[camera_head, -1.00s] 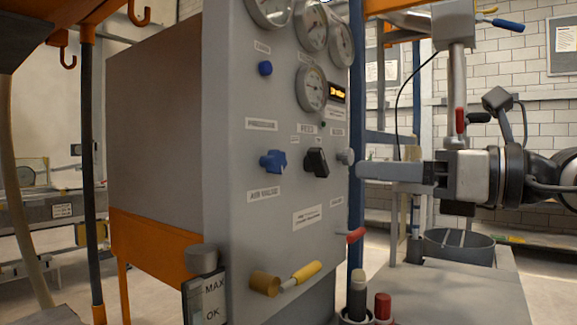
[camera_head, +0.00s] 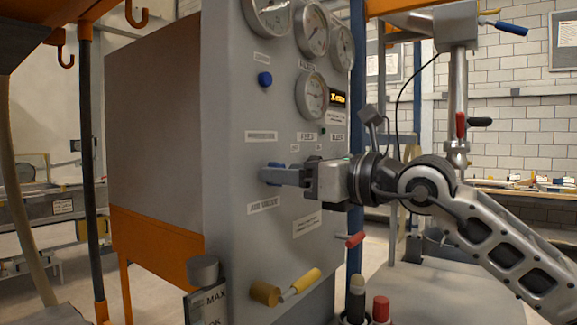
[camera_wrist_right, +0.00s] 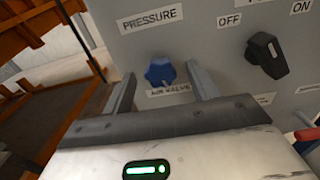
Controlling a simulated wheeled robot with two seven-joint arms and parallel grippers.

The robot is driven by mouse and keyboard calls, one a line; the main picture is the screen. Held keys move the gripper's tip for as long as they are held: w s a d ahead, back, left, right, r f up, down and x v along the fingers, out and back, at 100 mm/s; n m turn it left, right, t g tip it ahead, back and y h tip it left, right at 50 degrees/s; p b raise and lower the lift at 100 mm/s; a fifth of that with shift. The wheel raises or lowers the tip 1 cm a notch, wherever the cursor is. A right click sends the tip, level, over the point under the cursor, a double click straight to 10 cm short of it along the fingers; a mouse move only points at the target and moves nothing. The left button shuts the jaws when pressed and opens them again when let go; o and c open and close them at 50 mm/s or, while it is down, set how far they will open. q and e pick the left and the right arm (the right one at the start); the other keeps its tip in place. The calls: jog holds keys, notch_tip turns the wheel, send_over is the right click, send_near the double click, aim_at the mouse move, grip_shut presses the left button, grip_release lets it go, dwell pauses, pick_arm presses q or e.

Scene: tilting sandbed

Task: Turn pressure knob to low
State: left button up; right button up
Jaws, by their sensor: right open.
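The blue pressure knob (camera_wrist_right: 160,72) sits on the grey panel (camera_head: 230,230), under a "PRESSURE" label and above an "AIR VALVE" label. In the wrist view it shows between the two fingers of my right gripper (camera_wrist_right: 160,80), with a gap on each side. In the head view my right gripper (camera_head: 275,178) reaches in from the right across the panel, its fingertips at the knob, which is mostly hidden behind them. The right gripper is open and holds nothing. Whether the fingertips reach past the knob's face, I cannot tell. My left gripper is not in view.
A black knob (camera_wrist_right: 267,55) is just right of the right gripper, near an "OFF" label. Gauges (camera_head: 310,95) and a small blue button (camera_head: 265,79) are above. A yellow-handled valve (camera_head: 300,282) and a red lever (camera_head: 354,240) stick out below.

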jog(key=shift+w+a, duration=0.15)
jog(key=shift+a, duration=0.15)
jog(key=c, duration=1)
